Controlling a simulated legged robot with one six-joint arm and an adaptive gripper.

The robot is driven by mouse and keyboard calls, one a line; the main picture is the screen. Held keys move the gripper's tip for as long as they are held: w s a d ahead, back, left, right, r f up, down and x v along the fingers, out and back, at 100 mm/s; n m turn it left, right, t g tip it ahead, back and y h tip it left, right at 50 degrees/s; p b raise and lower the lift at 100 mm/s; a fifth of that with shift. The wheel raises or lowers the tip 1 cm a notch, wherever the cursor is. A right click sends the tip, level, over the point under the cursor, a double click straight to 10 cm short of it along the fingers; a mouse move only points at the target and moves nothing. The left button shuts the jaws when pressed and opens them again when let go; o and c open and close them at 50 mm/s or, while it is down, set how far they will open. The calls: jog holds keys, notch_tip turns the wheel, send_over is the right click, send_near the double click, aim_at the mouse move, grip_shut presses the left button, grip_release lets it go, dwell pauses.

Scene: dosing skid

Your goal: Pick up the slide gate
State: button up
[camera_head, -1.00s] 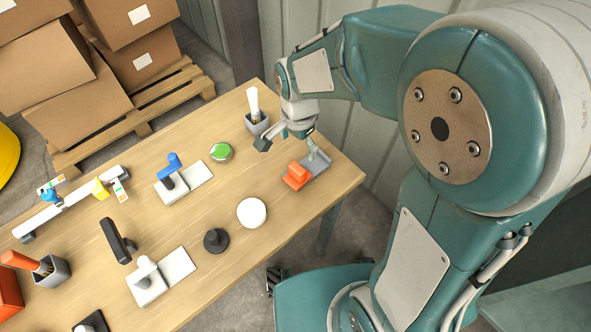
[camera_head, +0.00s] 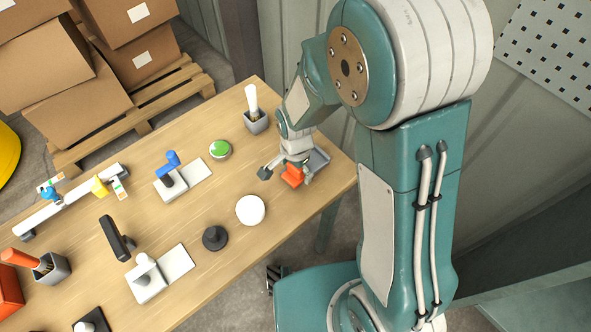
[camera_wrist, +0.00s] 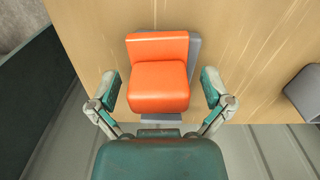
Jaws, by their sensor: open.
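The slide gate has an orange block-like handle (camera_head: 292,176) on a grey base plate (camera_head: 318,158), near the right end of the wooden table. My gripper (camera_head: 287,174) is right over it, with its fingers low on either side of the orange part. In the wrist view the orange handle (camera_wrist: 158,74) lies between and ahead of the two open fingertips of my gripper (camera_wrist: 163,90), with a gap on each side. Its grey base (camera_wrist: 195,50) shows at the right side. My gripper is open and empty.
A grey holder (camera_head: 256,125) with a white-handled tool stands close behind my gripper. A green button (camera_head: 220,149), a white disc (camera_head: 251,210), a black knob (camera_head: 215,238) and a blue-handled valve (camera_head: 175,172) stand to the left. The table's right edge is close.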

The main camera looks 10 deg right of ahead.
jog(key=c, duration=1.2)
jog(key=shift+s+r, duration=0.1)
jog(key=shift+r, duration=0.05)
